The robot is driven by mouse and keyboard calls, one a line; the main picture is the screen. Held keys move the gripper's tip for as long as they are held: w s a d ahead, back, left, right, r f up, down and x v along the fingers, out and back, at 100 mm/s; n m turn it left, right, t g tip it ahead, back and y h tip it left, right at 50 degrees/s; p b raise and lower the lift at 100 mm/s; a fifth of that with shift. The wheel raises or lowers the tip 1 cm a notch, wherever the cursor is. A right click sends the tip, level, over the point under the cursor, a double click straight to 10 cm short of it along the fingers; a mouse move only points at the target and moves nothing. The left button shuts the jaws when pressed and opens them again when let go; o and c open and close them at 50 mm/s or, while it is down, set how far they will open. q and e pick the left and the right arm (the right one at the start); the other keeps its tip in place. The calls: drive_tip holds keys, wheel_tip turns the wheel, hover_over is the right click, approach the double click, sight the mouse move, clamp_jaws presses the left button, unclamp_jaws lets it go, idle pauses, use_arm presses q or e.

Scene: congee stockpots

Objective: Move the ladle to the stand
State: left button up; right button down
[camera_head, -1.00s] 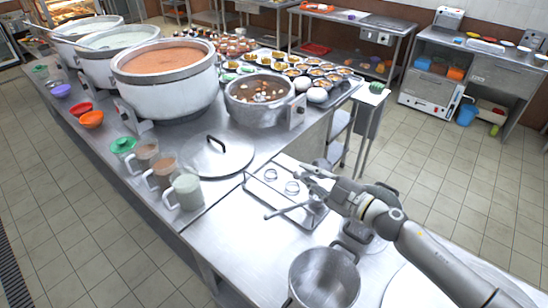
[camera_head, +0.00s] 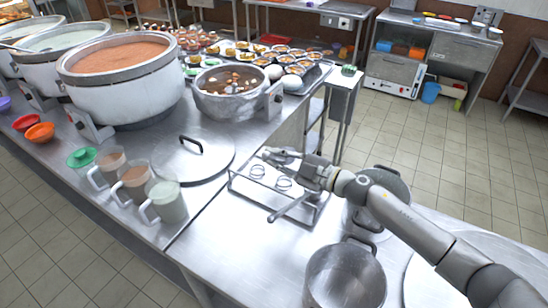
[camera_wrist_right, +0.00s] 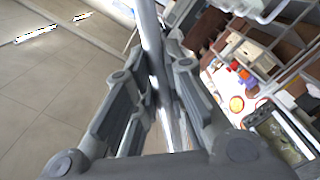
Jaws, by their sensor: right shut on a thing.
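My right gripper (camera_head: 280,158) is over the back of the wire stand (camera_head: 232,184), which has ring-shaped holders and sits on the steel counter. In the right wrist view, the gripper (camera_wrist_right: 160,95) is shut on a shiny metal rod, the ladle's handle (camera_wrist_right: 152,45). In the head view, a metal handle (camera_head: 287,209) slants out below the gripper, across the stand's front right side. The ladle's bowl cannot be made out. Whether the ladle touches the stand cannot be told. My left gripper is not in view.
A lidless steel pot (camera_head: 345,275) stands in front, with another lidded pot (camera_head: 385,190) behind my arm. A flat lid (camera_head: 195,160) lies left of the stand. Filled mugs (camera_head: 165,202) line the left edge. A pot of dark soup (camera_head: 232,95) stands behind.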

wheel_tip(320, 180, down, 9)
drive_tip(key=b, duration=0.7)
drive_tip(key=shift+w+a+r, duration=0.15)
drive_tip(key=shift+a+r, duration=0.05)
drive_tip(key=shift+s+d+p, duration=0.15)
drive_tip(key=shift+s+p, duration=0.05)
drive_tip(key=shift+p, duration=0.15)
drive_tip(key=shift+f, duration=0.1)
idle(0.4)
drive_tip(key=c, duration=1.4)
unclamp_jaws()
